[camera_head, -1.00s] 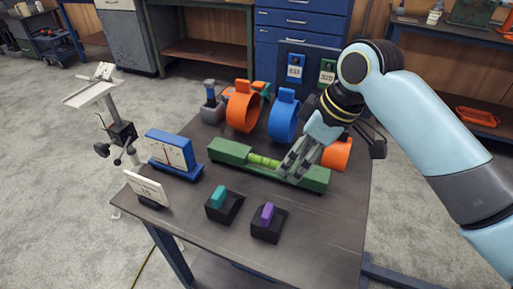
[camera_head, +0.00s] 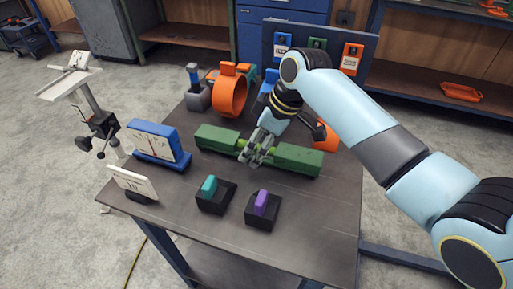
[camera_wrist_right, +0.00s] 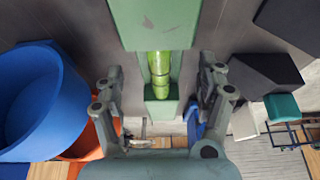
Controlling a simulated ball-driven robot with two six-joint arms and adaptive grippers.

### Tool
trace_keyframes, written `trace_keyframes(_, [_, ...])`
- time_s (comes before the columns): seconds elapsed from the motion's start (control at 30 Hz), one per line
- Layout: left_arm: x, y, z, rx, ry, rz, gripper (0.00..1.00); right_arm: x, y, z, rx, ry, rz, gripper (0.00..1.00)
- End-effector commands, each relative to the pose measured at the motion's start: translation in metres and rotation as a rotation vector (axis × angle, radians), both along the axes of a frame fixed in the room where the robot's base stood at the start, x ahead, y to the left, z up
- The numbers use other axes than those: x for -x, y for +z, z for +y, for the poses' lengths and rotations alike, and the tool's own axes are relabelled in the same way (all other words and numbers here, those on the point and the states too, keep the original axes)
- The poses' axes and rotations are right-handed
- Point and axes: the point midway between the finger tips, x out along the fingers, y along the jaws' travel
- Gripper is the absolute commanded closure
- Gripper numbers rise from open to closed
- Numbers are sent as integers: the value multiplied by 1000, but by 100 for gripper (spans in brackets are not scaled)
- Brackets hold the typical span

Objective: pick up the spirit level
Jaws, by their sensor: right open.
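The spirit level (camera_head: 217,138) is a long green bar lying on the table, with a bright yellow-green vial in a gap at its middle. My right gripper (camera_head: 257,150) is open over the middle of the level and hides most of the vial in the head view. In the right wrist view the level (camera_wrist_right: 161,22) runs down the centre, and the vial (camera_wrist_right: 158,70) shows clearly. There the open fingers of my right gripper (camera_wrist_right: 160,85) stand one on each side of the bar, with gaps visible. My left gripper is out of view.
Orange (camera_head: 231,97) and blue rings stand behind the level. A blue dial gauge (camera_head: 152,143) and a white card (camera_head: 133,183) are at the left. Black blocks with teal (camera_head: 209,186) and purple (camera_head: 262,202) tops stand in front. The table's (camera_head: 310,225) front right is clear.

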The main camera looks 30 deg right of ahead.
Motion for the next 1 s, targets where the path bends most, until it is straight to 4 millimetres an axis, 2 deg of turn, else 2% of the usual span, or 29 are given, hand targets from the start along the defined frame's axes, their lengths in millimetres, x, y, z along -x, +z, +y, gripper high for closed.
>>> trace_keyframes(0.07, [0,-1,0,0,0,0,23,-1,-6,2,0,0,0,27])
trace_keyframes(0.27, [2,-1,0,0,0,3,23,-2,-6,2,0,0,-1,27])
trace_keyframes(0.37, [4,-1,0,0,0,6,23,-2,-6,2,1,0,-1,37])
trace_keyframes(0.83, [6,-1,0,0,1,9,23,-2,-6,2,0,0,0,99])
trace_keyframes(1.0, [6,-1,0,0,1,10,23,-2,-5,2,-1,0,-2,100])
